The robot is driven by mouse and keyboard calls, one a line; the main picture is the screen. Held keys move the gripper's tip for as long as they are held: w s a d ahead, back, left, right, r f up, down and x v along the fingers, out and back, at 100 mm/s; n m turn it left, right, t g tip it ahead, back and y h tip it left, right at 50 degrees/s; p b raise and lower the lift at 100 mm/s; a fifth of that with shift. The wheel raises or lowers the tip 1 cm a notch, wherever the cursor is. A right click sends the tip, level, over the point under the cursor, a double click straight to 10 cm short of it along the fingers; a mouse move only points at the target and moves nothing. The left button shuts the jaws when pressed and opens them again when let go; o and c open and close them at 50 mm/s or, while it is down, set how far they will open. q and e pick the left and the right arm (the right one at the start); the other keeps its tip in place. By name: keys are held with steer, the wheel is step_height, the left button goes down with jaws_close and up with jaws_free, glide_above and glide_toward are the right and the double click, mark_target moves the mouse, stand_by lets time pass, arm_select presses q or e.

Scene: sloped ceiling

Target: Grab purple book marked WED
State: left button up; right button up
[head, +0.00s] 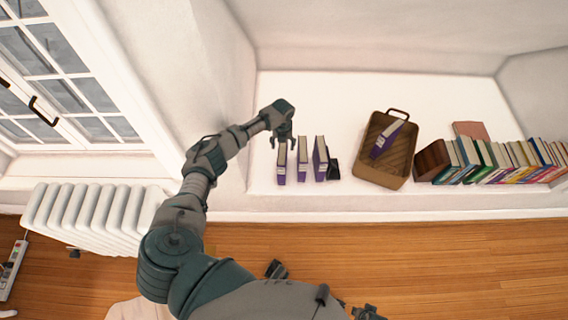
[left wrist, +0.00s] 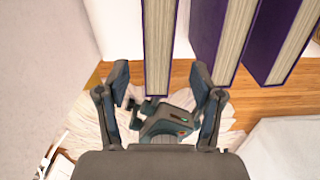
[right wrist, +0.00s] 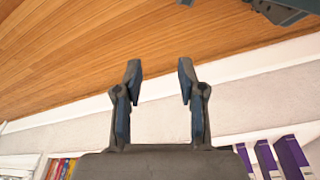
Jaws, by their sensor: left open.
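Three purple books stand upright in a row on the white ledge: a left one (head: 282,162), a middle one (head: 302,160) and a right one (head: 320,158). Their labels are too small to read, so I cannot tell which is marked WED. My left gripper (head: 283,137) is open and empty just above and behind the left book. In the left wrist view, the left gripper (left wrist: 161,80) has one book (left wrist: 158,45) lined up between its fingers, apart from them; others stand to the right. My right gripper (right wrist: 159,70) is open and empty in the right wrist view.
A brown basket (head: 366,172) on the ledge holds another purple book (head: 386,138). A dark object (head: 333,169) stands beside the right book. A row of mixed books (head: 500,160) fills the ledge's right. A wall closes the left side; the ledge behind the books is clear.

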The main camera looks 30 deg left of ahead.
mark_target(282, 150)
arm_select(q)
steer(key=shift+s+f+b, duration=0.15)
steer(key=shift+f+b, duration=0.3)
steer(key=shift+f, duration=0.5)
steer(key=shift+a+f, duration=0.2)
steer(key=shift+f, duration=0.1)
step_height(282, 150, down, 5)
steer(key=b, duration=0.3)
steer(key=shift+d+r, duration=0.15)
steer(key=shift+r, duration=0.05)
steer(key=shift+f, duration=0.15)
steer(key=c, duration=0.6)
jaws_close()
arm_select(e)
step_height(282, 150, up, 13)
steer(key=shift+w+t, duration=0.15)
steer(key=shift+t, duration=0.25)
